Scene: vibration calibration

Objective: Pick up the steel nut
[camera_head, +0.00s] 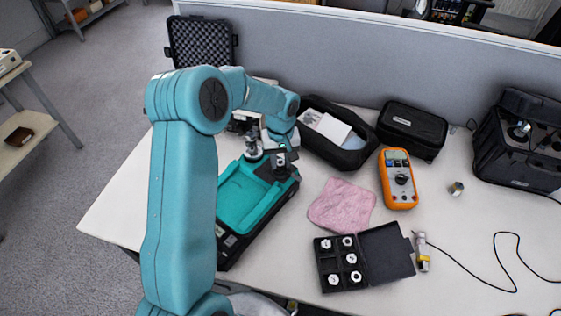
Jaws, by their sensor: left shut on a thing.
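My left arm rises from the lower left and bends over to the back of the table. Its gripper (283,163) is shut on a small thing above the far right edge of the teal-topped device. The fingers and dark gripper parts hide most of what is held, so I cannot tell what it is. A small metal piece (456,188), shiny and nut-like, lies alone on the table at the right, apart from my gripper. It is too small to tell for sure whether it is the steel nut. My right gripper is not in view.
The teal tray device (245,195) stands under my left arm. A pink cloth (342,204), an orange meter (398,180) and an open black case (387,254) with several round metal pieces lie to its right. Black bags (412,130) line the grey partition (420,75). A cable crosses the right side.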

